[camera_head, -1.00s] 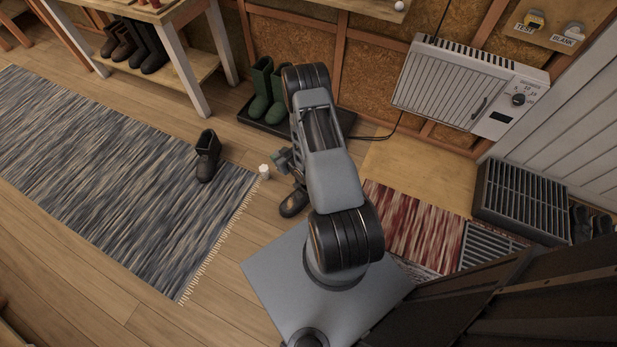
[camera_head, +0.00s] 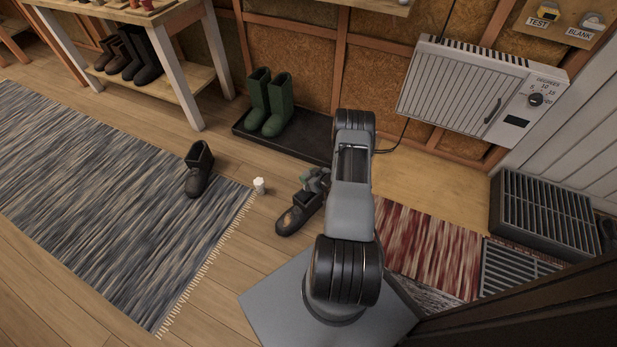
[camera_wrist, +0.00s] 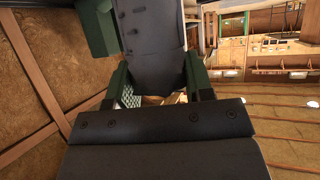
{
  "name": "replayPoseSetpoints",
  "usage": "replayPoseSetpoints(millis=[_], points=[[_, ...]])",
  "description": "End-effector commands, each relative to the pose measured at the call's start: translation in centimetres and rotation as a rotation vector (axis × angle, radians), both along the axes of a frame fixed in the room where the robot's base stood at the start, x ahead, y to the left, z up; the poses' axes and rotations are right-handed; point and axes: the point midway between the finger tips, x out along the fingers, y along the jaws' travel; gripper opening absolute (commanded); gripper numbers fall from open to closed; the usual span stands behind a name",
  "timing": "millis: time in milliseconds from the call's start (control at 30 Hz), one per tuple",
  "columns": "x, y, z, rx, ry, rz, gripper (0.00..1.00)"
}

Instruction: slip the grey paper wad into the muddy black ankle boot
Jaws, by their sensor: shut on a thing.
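The muddy black ankle boot (camera_head: 290,221) is in front of my arm in the head view, its brownish toe pointing down-left. My gripper (camera_head: 312,184) is at its upper part. In the wrist view a dark, speckled surface (camera_wrist: 150,45), seemingly this boot, lies between the green fingers of my gripper (camera_wrist: 158,82), which are shut on it. I cannot tell whether the boot touches the floor; its opening is partly hidden. A small pale wad (camera_head: 260,186), seemingly the paper one, is on the floor left of the boot, apart from it.
Another dark boot (camera_head: 199,170) stands on the blue-grey rug (camera_head: 110,190). Green boots (camera_head: 268,103) stand on a black tray (camera_head: 300,143) behind. A red rug (camera_head: 425,245), a slatted grate (camera_head: 545,215) and a wall heater (camera_head: 465,90) are to the right. Bare floor surrounds the wad.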

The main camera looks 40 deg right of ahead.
Motion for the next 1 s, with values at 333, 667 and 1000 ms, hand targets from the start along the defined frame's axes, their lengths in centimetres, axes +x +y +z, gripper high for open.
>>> replayPoseSetpoints(millis=[333, 667, 1000], points=[[-0.2, 0.0, -0.3, -0.001, 0.0, 0.006, 0.25], [-0.2, 0.0, -3.0, -0.001, 0.0, 0.006, 0.25], [-0.2, 0.0, -7.2, -0.002, 0.0, 0.005, 0.25]])
